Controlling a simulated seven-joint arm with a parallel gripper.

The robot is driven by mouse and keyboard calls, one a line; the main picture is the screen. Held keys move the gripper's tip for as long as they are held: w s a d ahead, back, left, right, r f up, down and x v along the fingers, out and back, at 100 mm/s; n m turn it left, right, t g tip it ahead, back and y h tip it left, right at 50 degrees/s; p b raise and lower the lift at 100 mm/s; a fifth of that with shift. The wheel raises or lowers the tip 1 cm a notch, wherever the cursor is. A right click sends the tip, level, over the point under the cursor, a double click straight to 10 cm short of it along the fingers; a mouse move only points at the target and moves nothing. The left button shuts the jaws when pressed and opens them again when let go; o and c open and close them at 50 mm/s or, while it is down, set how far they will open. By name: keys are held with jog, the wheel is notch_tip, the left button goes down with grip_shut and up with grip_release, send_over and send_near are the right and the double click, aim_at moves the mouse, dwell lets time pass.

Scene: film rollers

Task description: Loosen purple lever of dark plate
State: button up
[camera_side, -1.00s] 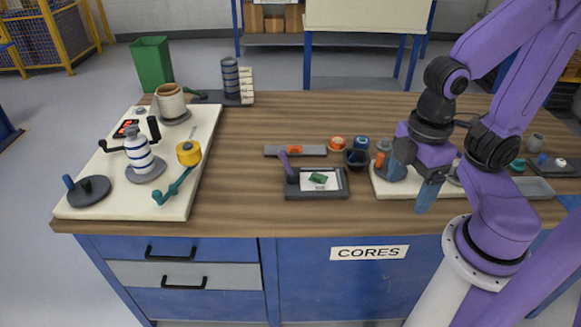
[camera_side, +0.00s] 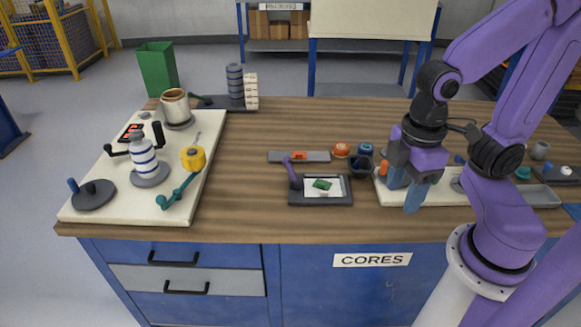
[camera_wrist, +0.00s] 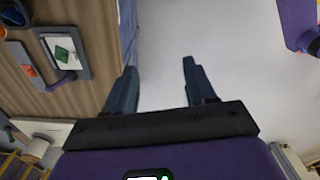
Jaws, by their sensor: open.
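The dark plate (camera_side: 322,203) lies near the front middle of the table, with a white card and a green piece on it. Its purple lever (camera_side: 292,172) rises from the plate's left end, tilted with its top toward the upper left. In the wrist view the dark plate (camera_wrist: 83,58) and the purple lever (camera_wrist: 62,81) are at the left. My gripper (camera_side: 404,188) is open and empty, to the right of the plate and above the table's front area. In the wrist view my gripper (camera_wrist: 160,70) has its fingers apart, with only floor showing between them.
A grey bar with an orange mark (camera_side: 299,157) lies behind the plate. A dark cup (camera_side: 361,167) and an orange round piece (camera_side: 341,150) stand at its back right. A white board (camera_side: 88,207) with a crank and rollers fills the left. Bare wood lies left of the plate.

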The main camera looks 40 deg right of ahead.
jog(key=w+a+r+m, duration=0.1)
jog(key=w+a+m, duration=0.25)
jog(key=w, duration=0.75)
jog(key=m+y, duration=0.2)
jog(key=m, duration=0.9)
send_over(287, 160)
jog(key=d, duration=0.4)
jog(key=d+x, duration=0.1)
jog(key=x, duration=2.2)
jog(key=shift+w+d+f, duration=0.1)
jog(key=shift+w+d, duration=0.15)
jog(key=shift+w, duration=0.1)
jog(key=shift+n, duration=0.25)
grip_shut()
